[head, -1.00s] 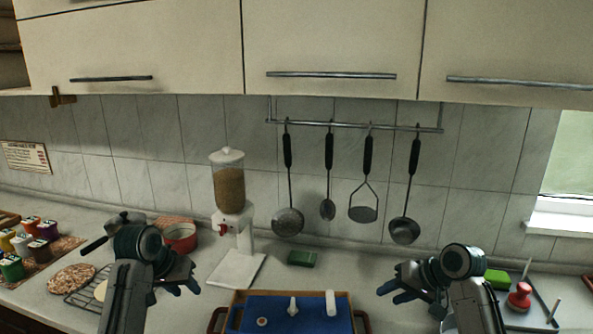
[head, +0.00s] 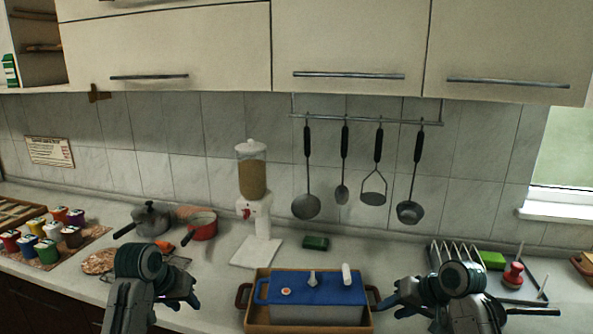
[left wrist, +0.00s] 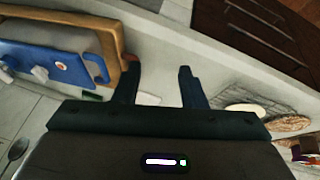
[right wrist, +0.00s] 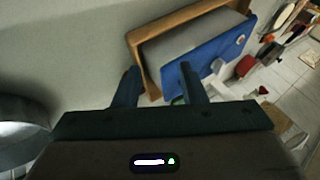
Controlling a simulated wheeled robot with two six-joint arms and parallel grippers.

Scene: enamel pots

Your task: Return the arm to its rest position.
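My left gripper (head: 190,290) is at the lower left of the head view, in front of the counter's stove-side pots. It is open and empty, its two fingers apart in the left wrist view (left wrist: 158,88). My right gripper (head: 386,298) is just right of the wooden tray in the head view. It is also open and empty in the right wrist view (right wrist: 158,85). Neither gripper is shut on anything. Both arms are held low, on either side of the tray.
A wooden tray (head: 258,318) holds a grey box with a blue lid (head: 325,284). A grey lidded pot (head: 150,220), red pot (head: 201,227) and grain dispenser (head: 252,178) stand behind. A dish rack (head: 455,252) is at right. Utensils hang on the wall.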

